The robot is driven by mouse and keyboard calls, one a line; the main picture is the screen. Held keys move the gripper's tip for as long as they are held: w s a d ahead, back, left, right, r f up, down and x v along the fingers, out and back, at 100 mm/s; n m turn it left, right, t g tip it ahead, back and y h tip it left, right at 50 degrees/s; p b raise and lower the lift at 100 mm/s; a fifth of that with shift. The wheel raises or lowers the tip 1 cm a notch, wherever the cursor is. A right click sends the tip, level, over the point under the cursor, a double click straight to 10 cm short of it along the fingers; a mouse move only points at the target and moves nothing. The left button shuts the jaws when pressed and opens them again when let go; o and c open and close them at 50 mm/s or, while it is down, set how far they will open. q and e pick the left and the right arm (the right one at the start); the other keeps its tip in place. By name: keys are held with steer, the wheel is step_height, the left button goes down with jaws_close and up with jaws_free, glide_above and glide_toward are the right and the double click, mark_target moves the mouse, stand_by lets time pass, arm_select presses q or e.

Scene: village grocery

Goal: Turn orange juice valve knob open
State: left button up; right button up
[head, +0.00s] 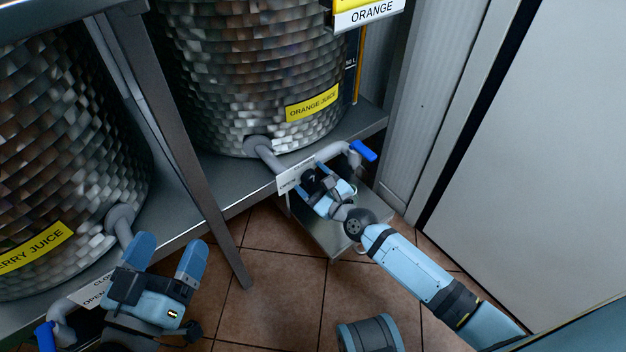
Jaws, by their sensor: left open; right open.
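The orange juice tank (250,60) is a woven-textured metal barrel with a yellow "ORANGE JUICE" label (313,103). A grey pipe (268,155) leaves its lower front and runs to a white open/close plate (290,178). A blue valve knob (362,150) is on the grey fitting at the right of this pipe. My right gripper (326,179) is open just below and left of the blue knob, by the plate. I cannot tell whether it touches the fitting. My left gripper (165,252) is open and empty at the lower left, fingers pointing up.
A second tank (60,150) with a "...ERRY JUICE" label stands at the left, with its own blue knob (45,337) near my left gripper. A metal post (165,130) stands between the tanks. A metal tray (325,240) sits below my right gripper. A wall panel is at right.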

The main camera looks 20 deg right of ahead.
steer(key=c, duration=0.9)
